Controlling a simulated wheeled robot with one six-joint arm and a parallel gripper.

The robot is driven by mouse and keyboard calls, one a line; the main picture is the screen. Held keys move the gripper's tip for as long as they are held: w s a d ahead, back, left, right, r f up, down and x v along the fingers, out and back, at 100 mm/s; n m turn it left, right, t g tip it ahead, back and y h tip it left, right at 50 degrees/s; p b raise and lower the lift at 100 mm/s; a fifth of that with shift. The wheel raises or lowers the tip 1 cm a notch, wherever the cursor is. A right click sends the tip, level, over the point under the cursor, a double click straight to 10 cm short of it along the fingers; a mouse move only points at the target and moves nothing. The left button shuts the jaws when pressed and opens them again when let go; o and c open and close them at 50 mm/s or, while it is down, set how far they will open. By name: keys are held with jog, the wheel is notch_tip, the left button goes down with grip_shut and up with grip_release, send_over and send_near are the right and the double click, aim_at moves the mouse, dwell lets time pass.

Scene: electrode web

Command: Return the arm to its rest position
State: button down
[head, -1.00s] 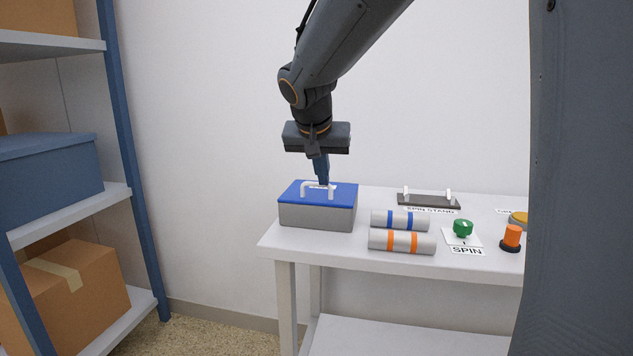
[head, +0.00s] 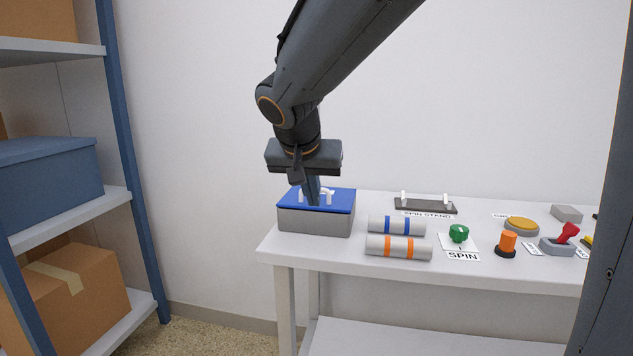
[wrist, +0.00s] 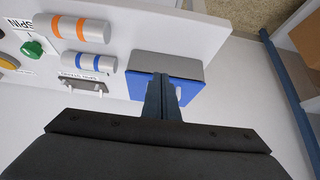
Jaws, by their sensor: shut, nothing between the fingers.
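My gripper (head: 312,192) points down over the grey box with the blue lid (head: 315,219) at the left end of the table. Its fingers are shut with nothing between them. In the head view they overlap the white lid handle (head: 328,194), and I cannot tell whether they touch it. In the wrist view the shut fingers (wrist: 161,98) stand in front of the blue lid (wrist: 188,93), hiding part of it and of the handle. My arm reaches in from the upper right.
Blue-banded (head: 397,225) and orange-banded (head: 398,247) rolls lie right of the box. Beyond are the spin stand (head: 425,206), a green knob (head: 459,233), an orange knob (head: 507,242), a yellow button (head: 521,226) and a red lever (head: 568,234). A shelf rack (head: 120,130) stands left.

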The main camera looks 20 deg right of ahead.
jog(key=s+a+f+n+g+y, duration=0.1)
jog(key=s+a+f+n+g, duration=0.15)
jog(key=s+a+f, duration=0.4)
jog(key=s+a+f+n+g+y, duration=0.1)
jog(key=s+f+n+y, duration=0.15)
jog(key=s, duration=0.65)
jog(key=s+a+f+n+g+y, duration=0.1)
jog(key=s+a+f+n+g, duration=0.15)
jog(key=s+f, duration=0.4)
jog(key=s+d+r+m+p, duration=0.1)
jog(key=d+r+p, duration=0.6)
jog(key=p, duration=0.9)
jog(key=shift+s+d+r+h, duration=0.2)
jog(key=shift+s+r+h, duration=0.3)
jog(key=shift+r, duration=0.95)
jog(key=shift+s, duration=0.1)
